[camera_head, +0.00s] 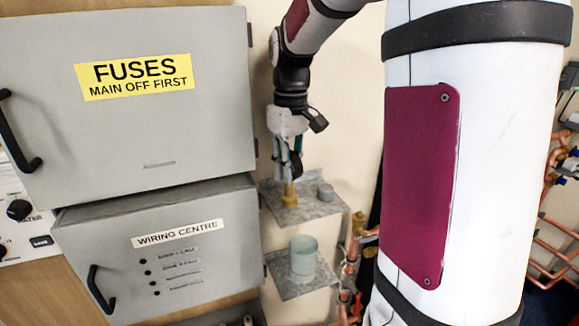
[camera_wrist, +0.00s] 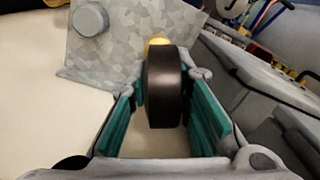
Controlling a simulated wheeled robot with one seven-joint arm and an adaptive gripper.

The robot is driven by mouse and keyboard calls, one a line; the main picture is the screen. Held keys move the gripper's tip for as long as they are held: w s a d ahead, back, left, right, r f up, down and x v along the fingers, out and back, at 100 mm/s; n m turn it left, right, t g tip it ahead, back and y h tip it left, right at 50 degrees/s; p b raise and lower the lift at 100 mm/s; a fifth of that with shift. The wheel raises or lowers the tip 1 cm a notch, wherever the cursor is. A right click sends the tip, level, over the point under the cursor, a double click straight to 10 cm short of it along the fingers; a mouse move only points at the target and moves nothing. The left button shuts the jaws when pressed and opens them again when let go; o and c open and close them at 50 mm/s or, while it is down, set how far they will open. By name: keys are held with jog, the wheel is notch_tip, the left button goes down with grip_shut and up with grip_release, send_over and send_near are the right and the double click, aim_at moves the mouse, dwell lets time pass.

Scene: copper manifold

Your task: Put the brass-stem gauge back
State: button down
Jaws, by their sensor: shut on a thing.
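My gripper (camera_head: 291,172) points down at the upper galvanised shelf, right of the grey boxes. It is shut on the gauge, whose dark round body (camera_wrist: 164,92) fills the gap between the teal finger pads (camera_wrist: 164,105) in the wrist view. In the head view the fingers partly hide the dark gauge body (camera_head: 296,164). Brass (camera_head: 289,196) shows directly below the fingers at the shelf, and also beyond the gauge in the wrist view (camera_wrist: 157,41). I cannot tell whether this is only the stem or also a socket, nor whether the stem is seated.
The upper shelf (camera_head: 310,210) also bears a short grey cylinder (camera_head: 326,192). A lower shelf (camera_head: 284,291) holds a pale translucent cup (camera_head: 303,258). The fuse box (camera_head: 125,130) and wiring box (camera_head: 165,255) stand close on the left. Copper pipes (camera_head: 556,235) run at the right.

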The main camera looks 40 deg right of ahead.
jog(key=c, duration=1.5)
grip_release()
jog(key=shift+f, duration=0.1)
jog(key=shift+o, duration=0.2)
notch_tip(320, 180, up, 12)
jog(key=shift+d+r+b, duration=0.15)
jog(key=shift+b, duration=0.7)
